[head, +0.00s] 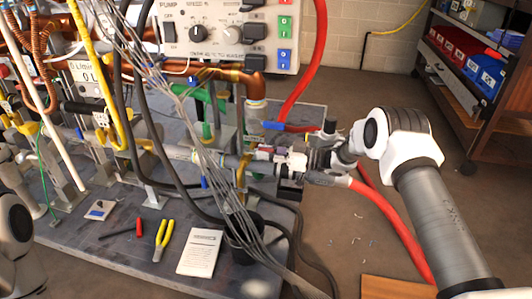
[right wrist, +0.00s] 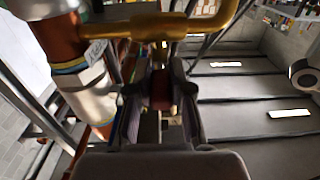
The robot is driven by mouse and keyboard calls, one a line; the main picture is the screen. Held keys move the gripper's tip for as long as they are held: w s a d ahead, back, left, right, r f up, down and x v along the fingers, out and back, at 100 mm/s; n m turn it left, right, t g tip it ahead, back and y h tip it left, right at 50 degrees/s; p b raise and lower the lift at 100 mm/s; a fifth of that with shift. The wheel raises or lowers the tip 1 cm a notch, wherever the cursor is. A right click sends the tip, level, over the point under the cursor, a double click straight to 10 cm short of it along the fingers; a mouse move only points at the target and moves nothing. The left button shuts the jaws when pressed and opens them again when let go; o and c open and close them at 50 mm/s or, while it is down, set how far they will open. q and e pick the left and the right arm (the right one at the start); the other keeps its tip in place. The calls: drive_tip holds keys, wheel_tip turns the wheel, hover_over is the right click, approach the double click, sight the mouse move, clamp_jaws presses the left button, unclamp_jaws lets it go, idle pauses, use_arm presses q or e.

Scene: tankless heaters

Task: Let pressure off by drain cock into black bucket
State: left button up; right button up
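My right gripper (head: 290,160) reaches in from the right, beside the pipework at the bench's right end. In the right wrist view its two dark fingers (right wrist: 161,95) stand on either side of a small dark red piece, just below a brass pipe fitting (right wrist: 165,27). I cannot tell whether they grip it, or whether it is the drain cock's handle. A dark, round container (head: 245,232), which looks like the black bucket, stands on the bench's front right part, partly hidden by grey cables. My left arm shows at the left edge; its gripper is out of view.
Grey cables (head: 203,140) and black hoses hang before the pipework. A red hose (head: 395,225) runs below my right arm. Pliers with yellow handles (head: 163,240) and a paper sheet (head: 201,252) lie on the bench. A shelf (head: 480,70) stands back right, with open floor before it.

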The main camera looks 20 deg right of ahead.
drive_tip(key=o, duration=0.4)
drive_tip(key=shift+c, duration=0.2)
drive_tip(key=v, duration=1.2)
drive_tip(key=shift+f, duration=0.1)
